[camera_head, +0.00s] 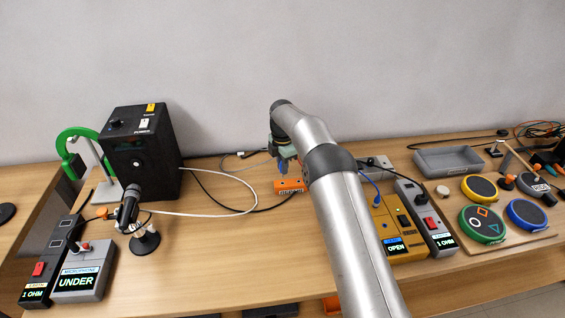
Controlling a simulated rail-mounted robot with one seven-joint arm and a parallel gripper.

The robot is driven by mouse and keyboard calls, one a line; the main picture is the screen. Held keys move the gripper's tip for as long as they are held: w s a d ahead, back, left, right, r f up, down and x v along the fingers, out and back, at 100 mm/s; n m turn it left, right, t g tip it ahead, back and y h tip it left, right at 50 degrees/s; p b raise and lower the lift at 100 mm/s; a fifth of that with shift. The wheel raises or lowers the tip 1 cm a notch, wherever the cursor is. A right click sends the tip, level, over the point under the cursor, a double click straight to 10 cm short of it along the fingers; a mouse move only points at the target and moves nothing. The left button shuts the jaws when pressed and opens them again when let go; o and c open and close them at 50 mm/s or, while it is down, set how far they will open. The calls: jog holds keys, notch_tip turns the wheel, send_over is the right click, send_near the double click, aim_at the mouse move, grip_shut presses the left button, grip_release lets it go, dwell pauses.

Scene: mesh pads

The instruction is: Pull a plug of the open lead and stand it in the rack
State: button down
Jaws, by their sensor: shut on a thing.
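My gripper (283,162) is left of the arm's upper end, just above an orange block with holes (290,186), which looks like the rack. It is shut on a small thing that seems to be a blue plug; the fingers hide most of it. A yellow tester (408,248) right of my arm reads OPEN. A blue lead (371,186) shows at its back end, partly hidden by my arm. I cannot trace the lead to the gripper.
A black box (141,150), a microphone on a stand (128,208) and a grey box reading UNDER (82,270) stand left. A grey meter (425,212), an empty grey tray (448,160) and several round pads (482,222) are right. A white cable (215,215) crosses the middle.

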jog(key=shift+f, duration=0.7)
jog(key=shift+f+b, duration=1.65)
jog(key=shift+f, duration=0.45)
dwell(1.0)
jog(key=c, duration=1.3)
grip_release()
jog(key=shift+o, duration=0.2)
jog(key=shift+r, duration=0.1)
notch_tip(320, 180, up, 16)
jog(key=shift+r, duration=0.65)
